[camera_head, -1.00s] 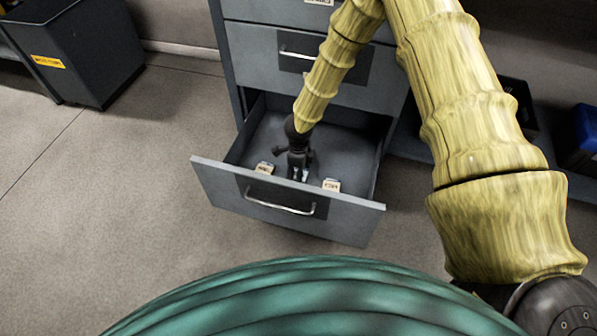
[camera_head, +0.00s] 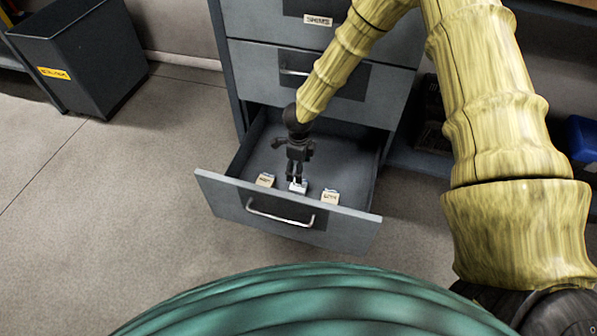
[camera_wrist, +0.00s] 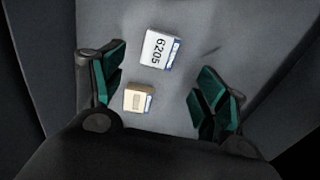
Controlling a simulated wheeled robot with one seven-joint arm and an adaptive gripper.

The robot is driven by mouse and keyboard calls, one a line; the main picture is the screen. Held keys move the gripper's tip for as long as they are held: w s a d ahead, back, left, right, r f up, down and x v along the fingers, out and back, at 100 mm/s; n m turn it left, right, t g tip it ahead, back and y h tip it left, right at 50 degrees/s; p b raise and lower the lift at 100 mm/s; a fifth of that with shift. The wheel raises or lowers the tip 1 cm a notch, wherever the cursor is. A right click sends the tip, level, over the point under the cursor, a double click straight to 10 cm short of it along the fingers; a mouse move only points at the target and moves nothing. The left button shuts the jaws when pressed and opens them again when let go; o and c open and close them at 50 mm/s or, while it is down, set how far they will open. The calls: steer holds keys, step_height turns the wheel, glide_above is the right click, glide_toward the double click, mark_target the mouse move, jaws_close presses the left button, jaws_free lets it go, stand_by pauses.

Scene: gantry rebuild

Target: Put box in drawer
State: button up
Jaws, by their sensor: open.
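The drawer (camera_head: 352,190) is pulled out at the bottom of a grey cabinet. A small white box (camera_head: 298,187) lies in it near the front, below my gripper (camera_head: 295,177). In the wrist view this box (camera_wrist: 158,47) shows the label 6205 and a blue edge. My gripper (camera_wrist: 160,92) is open, its green fingers spread wide and holding nothing. A tan box (camera_head: 265,180) lies to the left of the white one and another tan box (camera_head: 330,196) to the right. One tan box (camera_wrist: 138,98) also shows between the fingers in the wrist view.
The cabinet's upper drawers (camera_head: 262,68) are shut behind my arm. The drawer front (camera_head: 230,200) has a metal handle (camera_head: 280,212). A dark bin (camera_head: 88,55) stands at the left, and a blue container (camera_head: 582,138) at the right. The floor left of the drawer is clear.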

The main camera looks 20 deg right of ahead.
steer(key=shift+r+p, duration=0.3)
steer(key=shift+r, duration=0.95)
steer(key=shift+c, duration=0.2)
